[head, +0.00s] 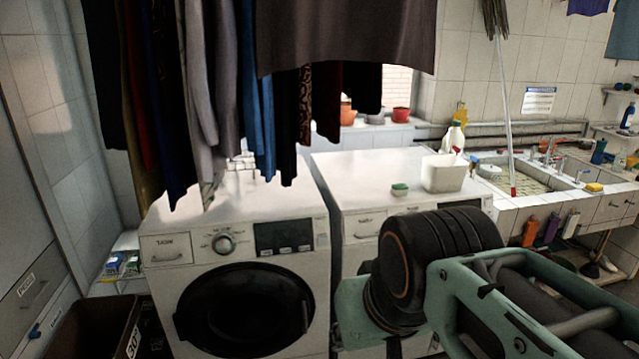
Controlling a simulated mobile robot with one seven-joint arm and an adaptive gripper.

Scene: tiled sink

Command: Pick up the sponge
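A small sponge (399,189), green on top with a paler yellow lower part, lies on the white top of the right washing machine (365,170). It is left of a white tub and nothing covers it. A second small yellow sponge-like block (594,187) lies on the sink's edge at the right. My arm fills the lower right of the head view, in front of the right machine. My gripper's fingers cannot be made out in this view.
A white tub (443,174) stands close right of the green sponge, with a white bottle behind it. Clothes (225,80) hang low over the left washing machine (240,270). The sink (528,182) is at the right. The machine top left of the sponge is clear.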

